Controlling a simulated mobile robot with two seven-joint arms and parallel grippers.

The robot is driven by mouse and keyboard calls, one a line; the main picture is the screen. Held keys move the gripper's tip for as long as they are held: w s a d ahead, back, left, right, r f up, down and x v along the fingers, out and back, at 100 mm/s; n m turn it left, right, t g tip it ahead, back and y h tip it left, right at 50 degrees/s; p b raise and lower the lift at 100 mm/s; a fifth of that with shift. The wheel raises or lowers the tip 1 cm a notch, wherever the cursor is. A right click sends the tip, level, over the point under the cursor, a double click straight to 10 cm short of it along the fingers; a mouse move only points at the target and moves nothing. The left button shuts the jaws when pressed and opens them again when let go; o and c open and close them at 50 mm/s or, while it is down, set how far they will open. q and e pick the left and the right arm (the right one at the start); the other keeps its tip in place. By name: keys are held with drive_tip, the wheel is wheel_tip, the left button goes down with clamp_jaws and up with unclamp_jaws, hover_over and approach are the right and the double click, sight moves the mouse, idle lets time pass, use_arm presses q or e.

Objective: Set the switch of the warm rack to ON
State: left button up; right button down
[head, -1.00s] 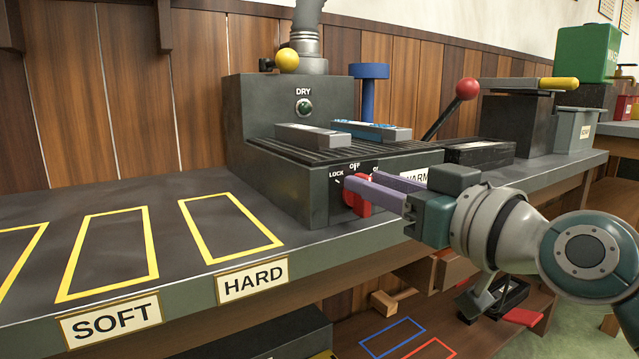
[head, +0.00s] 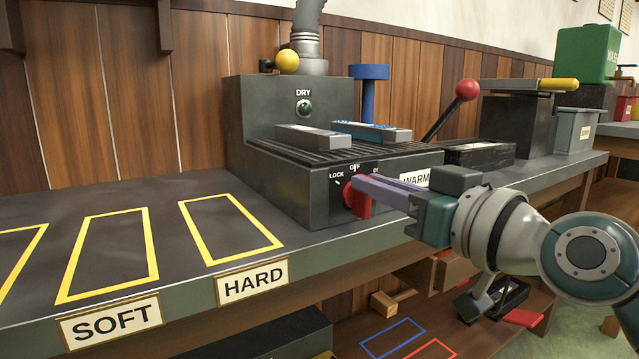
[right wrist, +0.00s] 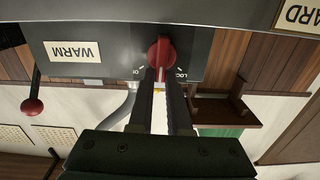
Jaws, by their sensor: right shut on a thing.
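The warm rack (head: 318,196) is a dark box on the bench with a ribbed top and a WARM label. Its red rotary switch (head: 357,205) is on the front face, with LOCK and OFF marks above; the third mark is partly hidden. In the right wrist view the red switch (right wrist: 160,50) stands upright between the LOCK mark and the opposite mark. My right gripper (head: 362,188) is shut on the switch, its purple fingers reaching in from the right; it also shows in the right wrist view (right wrist: 160,75). My left gripper is not in view.
Two bars, one grey (head: 313,137) and one blue-topped (head: 372,132), lie on the rack. A red-knobbed lever (head: 467,90) and a dark block (head: 480,153) stand to the right. The bench with yellow outlines (head: 230,228) at left is clear.

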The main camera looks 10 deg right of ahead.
drive_tip(key=m, duration=0.3)
drive_tip(key=d+m, duration=0.1)
drive_tip(key=m, duration=0.2)
drive_tip(key=f+m, duration=0.1)
drive_tip(key=m, duration=0.3)
drive_tip(key=shift+w+d, duration=0.25)
drive_tip(key=shift+m, duration=0.3)
drive_tip(key=c, duration=0.9)
unclamp_jaws()
drive_tip(key=shift+o, duration=0.2)
